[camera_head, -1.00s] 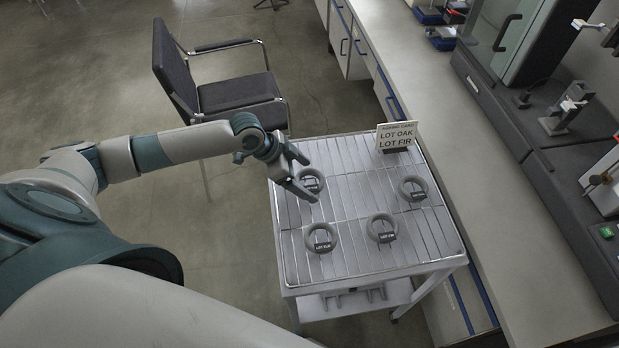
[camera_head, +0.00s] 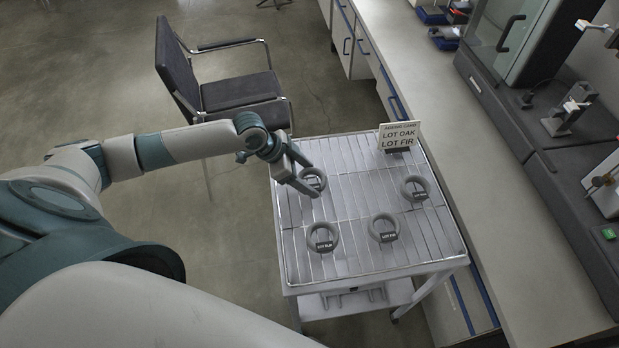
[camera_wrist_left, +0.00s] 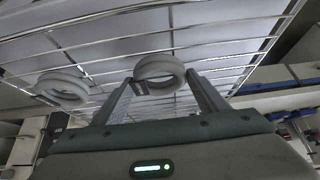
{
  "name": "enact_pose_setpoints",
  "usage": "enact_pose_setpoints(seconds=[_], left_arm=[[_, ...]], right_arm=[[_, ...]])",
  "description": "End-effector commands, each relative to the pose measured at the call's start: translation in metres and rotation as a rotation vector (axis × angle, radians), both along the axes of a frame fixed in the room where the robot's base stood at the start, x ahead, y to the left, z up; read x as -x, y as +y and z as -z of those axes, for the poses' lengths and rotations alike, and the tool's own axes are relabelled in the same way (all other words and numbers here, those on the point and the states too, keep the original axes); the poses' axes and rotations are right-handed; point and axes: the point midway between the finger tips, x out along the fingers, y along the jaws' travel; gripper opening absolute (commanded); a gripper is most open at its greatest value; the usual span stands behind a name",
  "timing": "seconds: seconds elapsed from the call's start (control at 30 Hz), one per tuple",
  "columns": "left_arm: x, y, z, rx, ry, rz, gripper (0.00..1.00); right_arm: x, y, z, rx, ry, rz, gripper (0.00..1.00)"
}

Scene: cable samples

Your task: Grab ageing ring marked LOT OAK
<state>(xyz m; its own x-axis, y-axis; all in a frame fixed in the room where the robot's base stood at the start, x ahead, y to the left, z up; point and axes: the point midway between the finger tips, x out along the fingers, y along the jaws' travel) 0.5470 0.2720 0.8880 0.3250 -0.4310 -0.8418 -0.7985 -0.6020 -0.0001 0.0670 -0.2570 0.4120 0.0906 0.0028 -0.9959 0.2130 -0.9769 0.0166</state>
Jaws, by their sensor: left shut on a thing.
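Several grey ageing rings with dark label tags lie on the wire rack (camera_head: 350,200). My left gripper (camera_head: 311,178) is shut on the far-left ring (camera_head: 322,176); in the left wrist view this ring (camera_wrist_left: 160,69) sits between the two fingers. Its tag is partly covered and I cannot read it. The near-left ring (camera_head: 323,249) has a tag that seems to read LOT ELM. The near-right ring (camera_head: 384,217) seems to read LOT FIR. The right ring (camera_head: 409,180) has a tag too small to read. My right gripper is not in view.
A card (camera_head: 399,138) reading LOT OAK and LOT FIR stands at the rack's back edge. A dark chair (camera_head: 236,92) is behind the rack on the left. A long bench (camera_head: 480,150) with instruments runs along the right. The rack between the rings is clear.

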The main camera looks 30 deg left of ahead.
Motion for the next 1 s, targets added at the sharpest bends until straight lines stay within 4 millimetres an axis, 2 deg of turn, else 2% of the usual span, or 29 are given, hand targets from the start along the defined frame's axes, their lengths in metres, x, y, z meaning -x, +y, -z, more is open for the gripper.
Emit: enact_pose_setpoints(seconds=[0.23,0.43,1.0], left_arm=[[-0.001,0.001,-0.011,0.000,-0.002,0.000,0.42],[-0.001,0.001,-0.039,-0.001,-0.006,0.001,0.42],[0.058,-0.078,-0.098,0.002,-0.004,0.003,0.42]], right_arm=[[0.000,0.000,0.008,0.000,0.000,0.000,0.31],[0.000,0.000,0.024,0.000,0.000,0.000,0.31],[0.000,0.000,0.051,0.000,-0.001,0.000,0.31]])
